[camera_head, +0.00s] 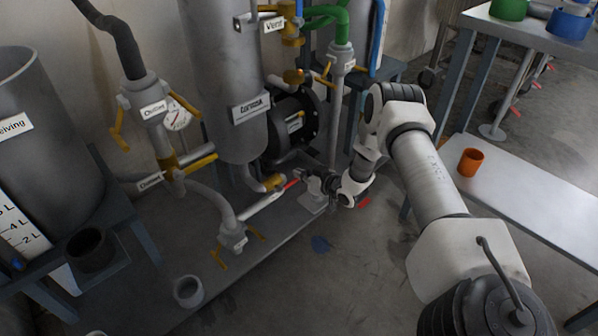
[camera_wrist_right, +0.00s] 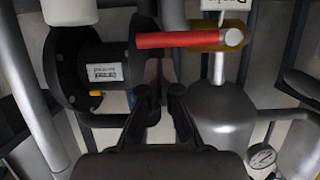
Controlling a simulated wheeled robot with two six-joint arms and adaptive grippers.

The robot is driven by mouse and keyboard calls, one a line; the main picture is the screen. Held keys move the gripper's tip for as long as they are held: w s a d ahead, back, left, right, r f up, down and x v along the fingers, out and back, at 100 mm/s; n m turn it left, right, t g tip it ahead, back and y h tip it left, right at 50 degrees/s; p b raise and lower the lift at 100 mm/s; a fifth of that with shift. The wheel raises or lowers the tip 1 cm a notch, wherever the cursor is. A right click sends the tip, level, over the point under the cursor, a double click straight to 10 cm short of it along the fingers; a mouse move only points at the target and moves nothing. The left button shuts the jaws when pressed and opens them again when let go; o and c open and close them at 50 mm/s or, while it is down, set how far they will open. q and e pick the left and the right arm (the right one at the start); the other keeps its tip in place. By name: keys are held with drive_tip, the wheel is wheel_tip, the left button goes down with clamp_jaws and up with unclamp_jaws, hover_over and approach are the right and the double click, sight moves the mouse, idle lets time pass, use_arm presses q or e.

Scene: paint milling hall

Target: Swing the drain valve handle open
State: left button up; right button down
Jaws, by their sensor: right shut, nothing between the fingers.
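The drain valve handle shows as a red lever (camera_head: 291,184) low beside the grey vessel in the head view. In the right wrist view the red handle (camera_wrist_right: 165,40) lies across the picture, joined at its right end to a brass valve body (camera_wrist_right: 206,38) under a partly cut-off label. My right gripper (camera_head: 306,180) is low in front of the vessel, close to the lever. My left gripper is not in view.
The grey vessel (camera_head: 231,80) and a dark flanged motor housing (camera_head: 292,130) stand close to the gripper. A pipe with yellow-handled valves (camera_head: 150,105) and a receiving tank (camera_head: 40,140) are at left. An orange cup (camera_head: 471,162) sits on the right bench. Floor in front is mostly clear.

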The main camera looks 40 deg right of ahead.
drive_tip(key=s+p, duration=0.3)
drive_tip(key=s, duration=0.5)
drive_tip(key=shift+d+p, duration=0.3)
drive_tip(key=shift+p, duration=0.05)
